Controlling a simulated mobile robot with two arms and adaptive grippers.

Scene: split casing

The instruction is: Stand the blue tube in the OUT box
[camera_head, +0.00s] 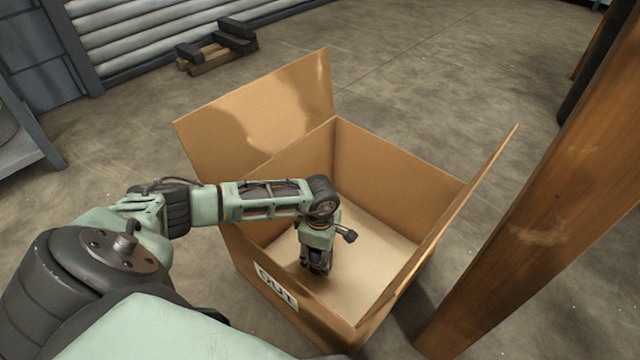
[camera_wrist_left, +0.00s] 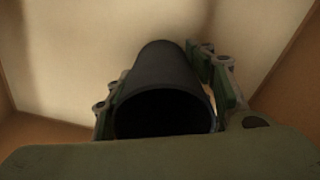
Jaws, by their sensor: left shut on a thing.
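The OUT box (camera_head: 400,185) is an open cardboard box on the floor with its label on the near left wall. My left arm reaches over its left wall. My left gripper (camera_head: 318,264) points down inside the box, over the left part of its floor. In the left wrist view it is shut around a dark, hollow tube (camera_wrist_left: 162,72), which looks nearly black in the shade, its open end facing the camera. I cannot tell whether the tube's far end touches the box floor. In the head view the gripper hides the tube. My right gripper is not in view.
Two box flaps stand raised, one at the back left (camera_head: 255,110) and one at the right (camera_head: 450,225). A brown wooden post (camera_head: 540,210) rises close to the right. The right part of the box floor is clear. Dark and wooden blocks (camera_head: 217,48) lie far behind.

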